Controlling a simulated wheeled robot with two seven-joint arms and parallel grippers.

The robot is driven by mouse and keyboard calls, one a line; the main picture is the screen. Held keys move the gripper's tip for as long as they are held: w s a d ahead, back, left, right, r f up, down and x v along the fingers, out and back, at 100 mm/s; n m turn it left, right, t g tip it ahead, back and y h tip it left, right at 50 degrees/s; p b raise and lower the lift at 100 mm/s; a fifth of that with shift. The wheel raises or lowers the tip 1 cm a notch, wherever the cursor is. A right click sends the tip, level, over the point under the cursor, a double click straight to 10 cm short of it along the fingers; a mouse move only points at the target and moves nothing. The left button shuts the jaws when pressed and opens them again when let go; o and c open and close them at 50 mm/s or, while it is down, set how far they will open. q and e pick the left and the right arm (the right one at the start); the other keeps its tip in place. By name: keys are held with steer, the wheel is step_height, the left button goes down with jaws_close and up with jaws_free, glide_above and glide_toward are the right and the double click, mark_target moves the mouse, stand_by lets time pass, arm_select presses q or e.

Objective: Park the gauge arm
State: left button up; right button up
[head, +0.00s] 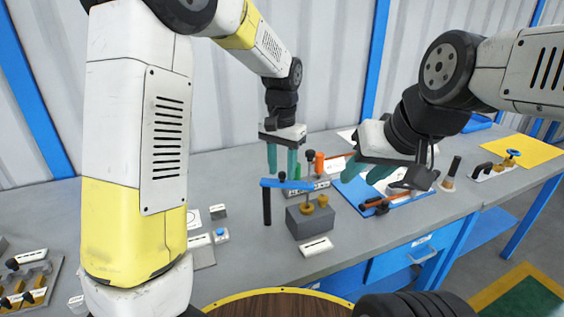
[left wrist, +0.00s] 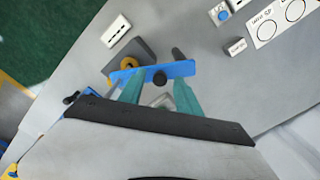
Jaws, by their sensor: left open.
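The gauge arm is a flat blue bar (head: 297,185) with a black knob (left wrist: 160,77). It extends over a grey block (head: 312,223) with brass parts (head: 323,201). A black upright post (head: 267,208) stands by the bar's left end in the head view; I cannot tell whether they touch. My left gripper (head: 282,172) is open, pointing down just above the bar. In the left wrist view the knob lies between its teal fingertips (left wrist: 158,88), apart from both. My right gripper (head: 364,173) has its teal fingers spread over the blue mat (head: 352,190), away from the gauge arm.
A white label plate (head: 317,247) lies before the block. Coloured handles (head: 319,163) stand behind the bar. A small box with a blue button (head: 220,235) is to the left. An orange-handled tool (head: 400,197) lies on the mat. Bench space left of the post is mostly clear.

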arm_select(q)
steer(key=shift+c, duration=0.4)
jaws_close()
stand_by(1.1)
